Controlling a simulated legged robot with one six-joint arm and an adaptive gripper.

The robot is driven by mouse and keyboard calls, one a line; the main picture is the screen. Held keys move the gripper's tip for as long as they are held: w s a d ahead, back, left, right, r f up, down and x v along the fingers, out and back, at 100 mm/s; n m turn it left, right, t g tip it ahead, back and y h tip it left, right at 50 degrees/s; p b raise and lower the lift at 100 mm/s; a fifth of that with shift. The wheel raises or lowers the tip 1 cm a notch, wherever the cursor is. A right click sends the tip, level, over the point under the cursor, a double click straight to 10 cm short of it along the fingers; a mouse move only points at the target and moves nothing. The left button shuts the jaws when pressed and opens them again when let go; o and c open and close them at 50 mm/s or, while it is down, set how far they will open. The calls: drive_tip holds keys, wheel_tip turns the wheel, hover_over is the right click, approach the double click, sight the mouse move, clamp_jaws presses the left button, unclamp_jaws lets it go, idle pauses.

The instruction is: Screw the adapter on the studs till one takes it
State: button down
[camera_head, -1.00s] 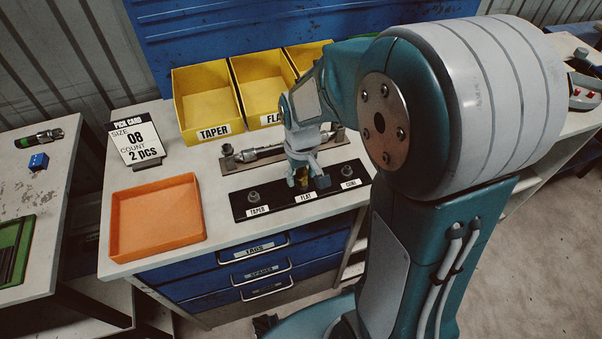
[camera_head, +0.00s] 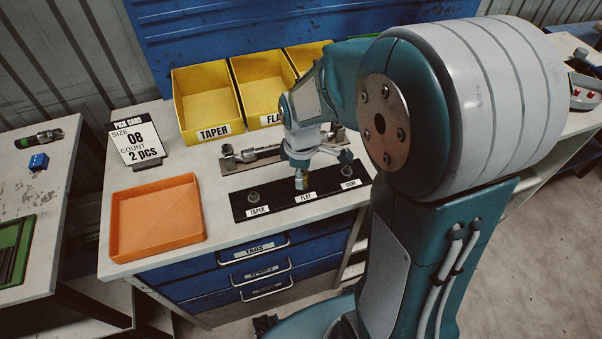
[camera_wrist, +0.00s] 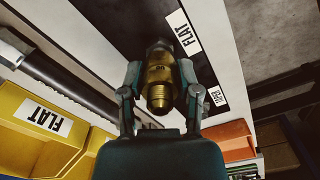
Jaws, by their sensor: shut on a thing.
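The brass adapter (camera_wrist: 160,75) is between the two fingers of my gripper (camera_wrist: 159,85) in the wrist view, and both fingers press on its sides. In the head view the adapter (camera_head: 300,182) is a small spot below my gripper (camera_head: 302,174), at the middle stud marked FLAT. It is in line with that stud, which is mostly hidden; how far it is threaded on cannot be told. The black stud plate (camera_head: 277,201) lies on the bench. The TAPER stud (camera_head: 253,197) and the CONE stud (camera_head: 347,171) are bare.
A metal hose assembly (camera_head: 245,155) lies on a strip behind the plate. Yellow bins (camera_head: 208,105) stand at the back. An orange tray (camera_head: 155,220) sits at the left, with a pick card (camera_head: 135,140) behind it reading size 08, count 2 pcs.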

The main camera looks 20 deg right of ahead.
drive_tip(key=shift+r, duration=4.05)
